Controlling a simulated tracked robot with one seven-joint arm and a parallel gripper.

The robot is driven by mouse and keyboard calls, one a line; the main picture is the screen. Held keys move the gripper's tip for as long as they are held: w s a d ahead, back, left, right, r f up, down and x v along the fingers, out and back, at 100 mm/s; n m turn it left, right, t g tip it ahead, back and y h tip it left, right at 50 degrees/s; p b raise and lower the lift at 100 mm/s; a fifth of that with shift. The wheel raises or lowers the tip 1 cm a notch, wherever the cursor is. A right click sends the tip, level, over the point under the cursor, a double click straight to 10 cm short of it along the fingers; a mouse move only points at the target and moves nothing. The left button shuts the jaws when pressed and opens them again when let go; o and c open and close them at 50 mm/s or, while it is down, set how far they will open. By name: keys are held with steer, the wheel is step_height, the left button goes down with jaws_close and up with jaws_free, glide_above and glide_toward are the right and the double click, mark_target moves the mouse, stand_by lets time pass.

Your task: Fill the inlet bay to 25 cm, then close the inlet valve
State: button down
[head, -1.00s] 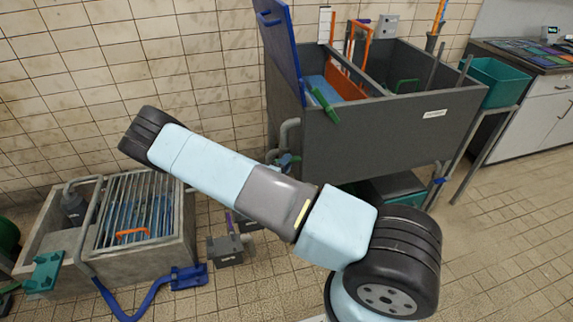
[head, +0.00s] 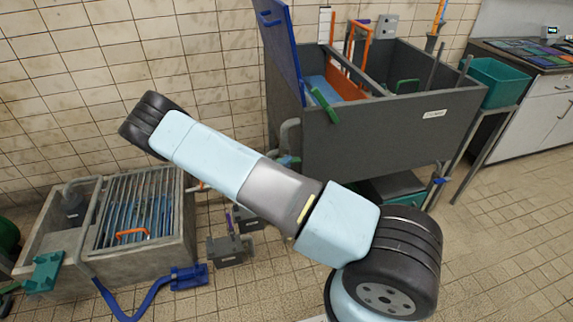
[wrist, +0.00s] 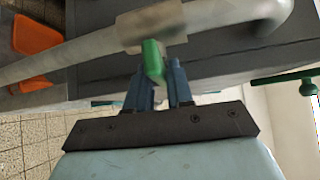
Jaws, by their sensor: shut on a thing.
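A green valve handle (wrist: 153,60) sits on a thick grey pipe (wrist: 215,18) in the wrist view. My gripper (wrist: 163,78) has its two blue fingers shut on this handle. In the head view my arm hides most of the handle and fingers beside the pipe (head: 288,132) at the tank's left side. The dark grey tank (head: 400,140) stands at the centre right, with dividers inside. A light blue surface (head: 316,84) shows in its left bay, beside an orange plate (head: 346,82). A white gauge strip (head: 325,24) is at the back; its marks are too small to read.
A blue panel (head: 280,50) stands upright at the tank's left end. A concrete basin (head: 185,225) with a grating is on the floor at left, with a blue hose (head: 140,305). A teal bin (head: 492,82) is to the right. Tiled floor is free at lower right.

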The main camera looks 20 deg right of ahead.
steer(key=shift+s+d+r+m+g+y, duration=0.1)
steer(key=shift+m+g+y, duration=0.4)
steer(key=shift+m+y, duration=0.5)
steer(key=shift+s+m+g+y, duration=0.1)
steer(key=shift+m+g+y, duration=0.4)
steer(key=shift+m+y, duration=0.45)
steer(key=shift+y, duration=0.35)
steer(key=c, duration=1.2)
jaws_free()
steer(key=shift+w, duration=0.1)
steer(key=shift+o, duration=0.2)
steer(key=shift+r, duration=0.1)
steer(key=v, duration=1.3)
steer(key=shift+s+a, duration=0.25)
steer(key=shift+a, duration=0.05)
